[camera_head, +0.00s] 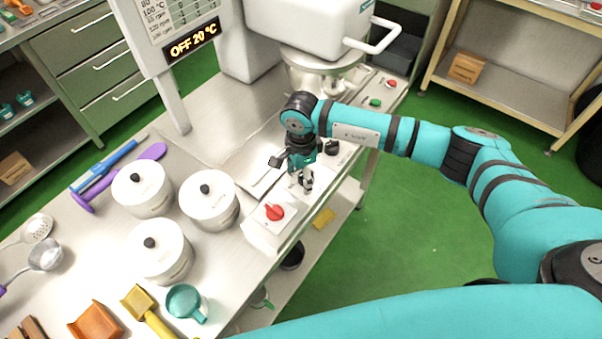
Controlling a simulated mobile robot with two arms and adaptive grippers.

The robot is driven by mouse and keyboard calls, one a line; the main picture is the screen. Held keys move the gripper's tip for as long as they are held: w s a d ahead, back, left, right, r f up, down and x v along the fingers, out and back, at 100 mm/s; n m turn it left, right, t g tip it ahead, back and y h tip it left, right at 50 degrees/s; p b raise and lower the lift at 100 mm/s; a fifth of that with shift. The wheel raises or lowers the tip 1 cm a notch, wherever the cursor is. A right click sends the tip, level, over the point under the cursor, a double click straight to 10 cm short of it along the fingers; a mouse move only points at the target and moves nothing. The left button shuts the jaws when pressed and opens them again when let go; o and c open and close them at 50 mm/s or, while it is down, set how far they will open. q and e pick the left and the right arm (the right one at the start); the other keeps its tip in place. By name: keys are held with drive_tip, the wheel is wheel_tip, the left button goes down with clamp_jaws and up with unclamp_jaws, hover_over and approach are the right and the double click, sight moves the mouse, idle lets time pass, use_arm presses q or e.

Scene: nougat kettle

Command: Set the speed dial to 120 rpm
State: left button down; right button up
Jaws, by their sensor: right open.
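My right gripper (301,182) is open and empty, pointing down above the control panel at the front edge of the steel bench. A black knob (331,147) sits on the panel just right of and behind the gripper. A red rotary knob (274,212) is on a white box (262,232) to the left and nearer. I cannot tell which knob is the speed dial, and no rpm scale is readable by them. The gripper and wrist hide part of the panel. The display (192,41) reads OFF 20 °C. My left gripper is not in view.
White lidded pots (159,259) stand left on the bench (225,290). A teal cup (186,303) and yellow scoop (146,310) lie in front. The white machine head (305,22) and steel kettle (322,75) are behind the gripper. Red (391,83) and green (375,102) buttons are at right.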

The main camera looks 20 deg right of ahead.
drive_tip(key=shift+c, duration=0.4)
drive_tip(key=c, duration=1)
drive_tip(key=shift+w+f+m+b, duration=0.15)
drive_tip(key=shift+f+m+b, duration=0.05)
drive_tip(key=shift+m+b, duration=1.2)
drive_tip(key=shift+c, duration=0.2)
drive_tip(key=m+b, duration=0.2)
drive_tip(key=shift+w+m, duration=0.15)
drive_tip(key=shift+m, duration=0.15)
drive_tip(key=m+b, duration=0.2)
drive_tip(key=m, duration=0.1)
drive_tip(key=shift+w+d+b, duration=0.15)
drive_tip(key=shift+w+b, duration=0.05)
drive_tip(key=shift+b, duration=0.1)
drive_tip(key=shift+w+d+r+m+b, duration=0.1)
drive_tip(key=shift+m+b, duration=0.3)
drive_tip(key=shift+m, duration=0.4)
drive_tip(key=shift+r+m+b, duration=0.1)
drive_tip(key=shift+m+b, duration=0.3)
drive_tip(key=shift+m, duration=0.4)
